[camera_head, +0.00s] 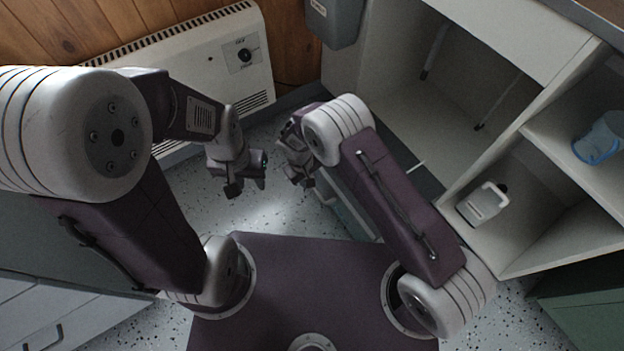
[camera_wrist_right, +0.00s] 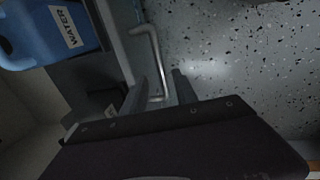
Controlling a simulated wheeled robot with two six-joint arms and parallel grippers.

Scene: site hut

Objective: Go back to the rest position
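My left gripper (camera_head: 246,188) hangs over the speckled floor in front of the heater in the head view. Its two fingers look apart, with nothing between them. My right gripper (camera_head: 300,178) is just right of it, partly hidden by its own wrist. In the right wrist view its two fingers (camera_wrist_right: 160,95) are apart. A bent metal handle (camera_wrist_right: 150,50) shows beyond them, its lower end seen between the fingers; I cannot tell whether they touch it.
A blue container labelled WATER (camera_wrist_right: 50,30) stands beside the handle. A white heater (camera_head: 200,65) is on the wood wall. Open shelving (camera_head: 560,235) at right holds a white jug-like item (camera_head: 483,203) and a blue-tinted clear container (camera_head: 598,140). The floor (camera_head: 275,215) between is clear.

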